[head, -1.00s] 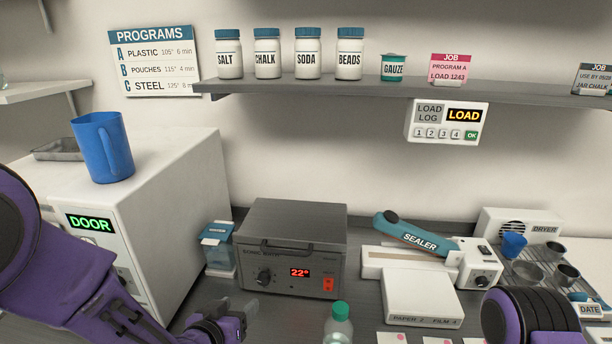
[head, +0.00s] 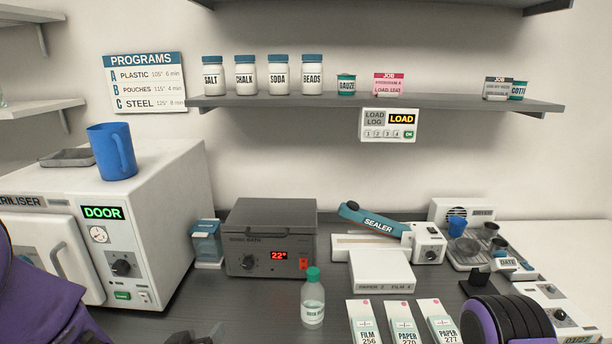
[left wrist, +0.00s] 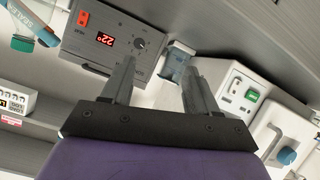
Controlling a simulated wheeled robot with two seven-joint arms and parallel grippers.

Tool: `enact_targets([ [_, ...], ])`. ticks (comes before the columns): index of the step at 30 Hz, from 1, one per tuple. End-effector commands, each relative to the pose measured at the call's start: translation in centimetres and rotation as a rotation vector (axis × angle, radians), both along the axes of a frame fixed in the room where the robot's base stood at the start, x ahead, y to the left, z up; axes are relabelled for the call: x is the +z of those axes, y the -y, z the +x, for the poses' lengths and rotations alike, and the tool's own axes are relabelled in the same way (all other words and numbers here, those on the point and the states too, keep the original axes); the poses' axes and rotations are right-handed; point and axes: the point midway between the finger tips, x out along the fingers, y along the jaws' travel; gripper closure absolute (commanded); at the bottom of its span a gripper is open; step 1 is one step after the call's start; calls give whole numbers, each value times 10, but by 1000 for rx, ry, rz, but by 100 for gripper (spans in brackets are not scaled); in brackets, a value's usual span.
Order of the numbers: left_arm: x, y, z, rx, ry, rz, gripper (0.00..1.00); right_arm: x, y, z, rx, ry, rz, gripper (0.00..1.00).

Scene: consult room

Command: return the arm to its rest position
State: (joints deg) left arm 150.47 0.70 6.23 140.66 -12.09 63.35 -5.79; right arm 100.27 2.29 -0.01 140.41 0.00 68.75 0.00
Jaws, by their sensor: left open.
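My left arm in purple shows at the lower left of the head view. Only the tip of my left gripper (head: 205,336) shows there, at the bottom edge. In the left wrist view my left gripper (left wrist: 157,72) has its two fingers apart with nothing held between them. Beyond the fingers are the grey sonic bath (left wrist: 108,42) and a small blue-and-white box (left wrist: 177,62).
The steriliser (head: 160,215) stands left with a blue jug (head: 112,152) on top. The sonic bath (head: 270,248), a green-capped bottle (head: 313,300), pouch packs (head: 404,325) and the sealer (head: 380,224) are on the counter. Bare counter lies left of the bottle.

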Motion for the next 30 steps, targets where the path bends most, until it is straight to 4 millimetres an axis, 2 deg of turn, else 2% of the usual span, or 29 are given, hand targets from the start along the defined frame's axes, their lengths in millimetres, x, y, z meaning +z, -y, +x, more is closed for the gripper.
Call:
enact_targets([
  [8, -70, -27, -26, 138, -120, -46, 41, -14, 0, 1, 0, 1, 0, 5],
  [14, -148, -50, -69, 258, -270, -56, 41, -28, 0, 1, 0, 0, 0, 5],
  [17, -200, -65, -108, 328, -379, -42, 41, -39, 0, 1, 0, 1, -1, 5],
  [18, -223, -71, -129, 357, -434, -31, 41, -44, 0, 1, 0, 1, 0, 5],
  [21, -275, -86, -188, 415, -577, 9, 41, -56, 0, 1, 0, 1, 0, 5],
  [22, -287, -88, -204, 424, -616, 22, 41, -59, 0, 1, 0, 1, 0, 5],
  [24, -307, -91, -236, 431, -693, 43, 41, -63, 0, 1, 0, 1, 0, 5],
  [27, -322, -92, -265, 433, -761, 59, 41, -66, 0, 1, 0, 1, 1, 5],
  [30, -325, -91, -274, 432, -783, 64, 41, -65, 0, 1, 0, 0, 0, 5],
])
